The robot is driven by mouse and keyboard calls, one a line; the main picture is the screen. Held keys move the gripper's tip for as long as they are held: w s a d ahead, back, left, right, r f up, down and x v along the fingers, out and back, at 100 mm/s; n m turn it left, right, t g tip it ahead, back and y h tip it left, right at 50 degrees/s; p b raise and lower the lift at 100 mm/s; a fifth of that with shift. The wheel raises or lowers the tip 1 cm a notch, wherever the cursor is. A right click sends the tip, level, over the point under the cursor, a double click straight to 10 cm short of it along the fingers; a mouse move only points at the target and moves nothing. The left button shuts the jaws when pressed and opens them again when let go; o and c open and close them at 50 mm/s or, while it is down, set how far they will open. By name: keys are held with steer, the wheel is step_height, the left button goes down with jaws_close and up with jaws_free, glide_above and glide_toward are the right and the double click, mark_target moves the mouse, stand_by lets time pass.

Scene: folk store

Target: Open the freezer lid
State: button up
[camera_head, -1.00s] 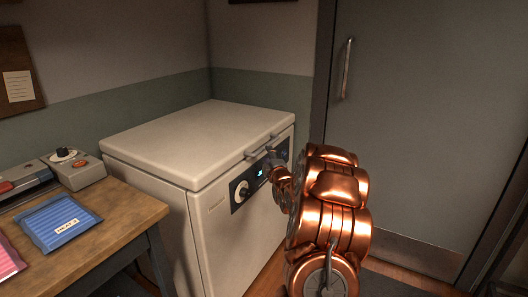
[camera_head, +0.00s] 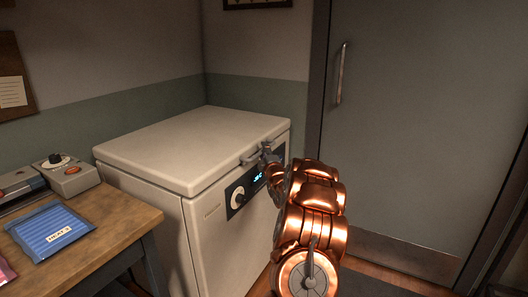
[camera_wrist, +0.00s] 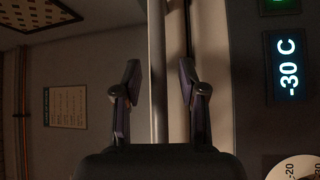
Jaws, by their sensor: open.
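The white chest freezer (camera_head: 205,240) stands against the corner walls. Its lid (camera_head: 195,145) lies flat and shut. A bar handle (camera_head: 248,161) runs along the lid's front edge. My gripper (camera_head: 267,154) is at the handle's right part, partly hidden by my copper arm in the head view. In the wrist view my open gripper (camera_wrist: 159,85) has one finger on each side of the handle bar (camera_wrist: 157,40). A gap shows on both sides, so the fingers do not appear to clamp it.
The freezer's front panel has a dial (camera_head: 238,198) and a display (camera_wrist: 289,67) reading -30 C. A wooden table (camera_head: 115,220) with a blue packet (camera_head: 52,232) stands at the left. A grey door (camera_head: 420,130) is at the right.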

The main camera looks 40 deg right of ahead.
steer(key=shift+w+d, duration=0.2)
steer(key=shift+w, duration=0.15)
jaws_close()
stand_by(0.3)
stand_by(0.4)
